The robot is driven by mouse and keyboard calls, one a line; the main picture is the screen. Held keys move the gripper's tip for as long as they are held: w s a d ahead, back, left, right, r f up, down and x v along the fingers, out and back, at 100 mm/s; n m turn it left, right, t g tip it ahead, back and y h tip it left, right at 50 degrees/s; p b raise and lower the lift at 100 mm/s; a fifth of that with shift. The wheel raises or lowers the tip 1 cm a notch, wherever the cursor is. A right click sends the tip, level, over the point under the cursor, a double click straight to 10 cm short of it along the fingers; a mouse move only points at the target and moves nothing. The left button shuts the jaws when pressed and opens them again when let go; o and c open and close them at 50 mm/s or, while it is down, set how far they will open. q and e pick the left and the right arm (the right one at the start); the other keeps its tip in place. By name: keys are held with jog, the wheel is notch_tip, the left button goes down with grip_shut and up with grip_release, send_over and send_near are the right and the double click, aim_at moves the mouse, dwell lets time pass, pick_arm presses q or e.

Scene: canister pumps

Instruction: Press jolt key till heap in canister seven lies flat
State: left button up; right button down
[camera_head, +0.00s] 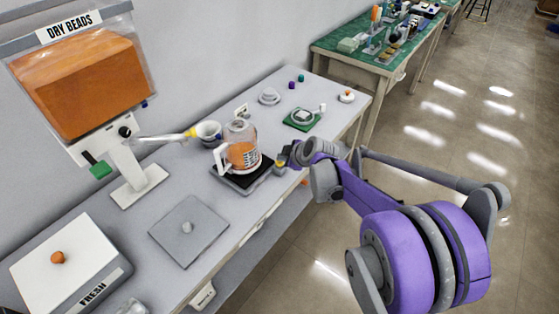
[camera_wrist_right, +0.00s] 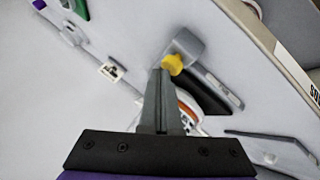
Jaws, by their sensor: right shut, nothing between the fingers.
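A clear canister (camera_head: 241,152) with a white handle and orange contents stands on a black plate (camera_head: 226,181). Print on its side is too small to read, and I cannot tell whether the heap inside is mounded or flat. A yellow key (camera_wrist_right: 173,64) sits on a grey housing (camera_wrist_right: 187,44) beside the plate; the key also shows in the head view (camera_head: 280,164). My right gripper (camera_head: 283,159) is at the key. In the right wrist view its fingers (camera_wrist_right: 160,74) are shut and empty, tips over the key's edge; I cannot tell whether they press it. My left gripper is out of view.
A hopper marked DRY BEADS (camera_head: 82,80) stands at the left, its yellow-tipped spout near a white bowl (camera_head: 208,132). A grey slab (camera_head: 189,231) and a white FRESH box (camera_head: 68,265) are nearer. A green pad (camera_head: 302,120) lies beyond the canister.

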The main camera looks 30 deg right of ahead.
aim_at(282, 163)
jog(key=shift+f, duration=0.3)
jog(key=shift+r, duration=0.1)
dwell(0.4)
jog(key=shift+r+p, duration=0.75)
jog(key=shift+r, duration=0.3)
jog(key=shift+r+p, duration=1.9)
jog(key=shift+r, duration=0.65)
